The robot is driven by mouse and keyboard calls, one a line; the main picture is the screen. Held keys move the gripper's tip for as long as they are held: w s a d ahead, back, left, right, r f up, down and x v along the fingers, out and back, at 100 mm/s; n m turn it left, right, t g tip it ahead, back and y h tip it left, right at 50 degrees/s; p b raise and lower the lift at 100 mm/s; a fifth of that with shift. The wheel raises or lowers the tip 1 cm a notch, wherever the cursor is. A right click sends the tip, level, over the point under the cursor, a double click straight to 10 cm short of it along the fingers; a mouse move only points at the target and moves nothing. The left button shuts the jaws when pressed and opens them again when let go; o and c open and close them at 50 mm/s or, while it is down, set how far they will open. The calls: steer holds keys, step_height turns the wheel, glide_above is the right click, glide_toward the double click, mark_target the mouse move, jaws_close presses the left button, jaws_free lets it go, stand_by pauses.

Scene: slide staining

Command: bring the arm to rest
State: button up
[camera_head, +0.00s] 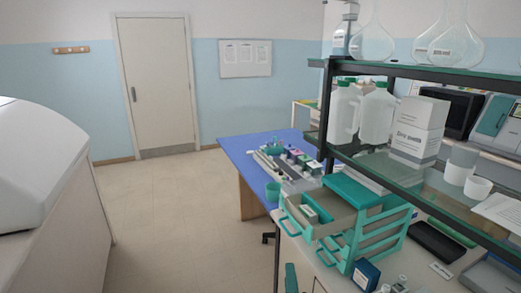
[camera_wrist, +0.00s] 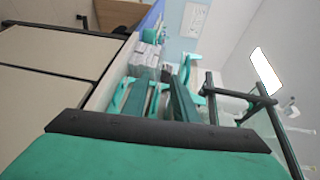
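In the wrist view a large green block with a dark bar (camera_wrist: 160,132) along its edge fills the bottom of the picture. It looks like part of my gripper, seen very close. The rest of my arm is not visible there.
A teal drawer unit (camera_head: 375,230) with its top drawer pulled out stands on the right bench, under a shelf (camera_head: 425,178) with bottles (camera_head: 343,112) and a carton (camera_head: 418,130). A blue table (camera_head: 237,150) holds staining items. A white machine (camera_head: 40,165) stands left. The middle floor (camera_head: 165,220) is clear.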

steer(key=s+a+f+n+g, duration=0.1)
steer(key=s+a+f+n, duration=0.2)
steer(key=s+f+n, duration=1.05)
steer(key=s+a+f+n, duration=0.2)
steer(key=s, duration=1)
steer(key=s+a+f+n, duration=0.2)
steer(key=s+a+f, duration=0.1)
steer(key=s, duration=1)
steer(key=shift+s+a+n+y, duration=0.15)
steer(key=shift+n+y, duration=0.15)
steer(key=shift+n, duration=0.05)
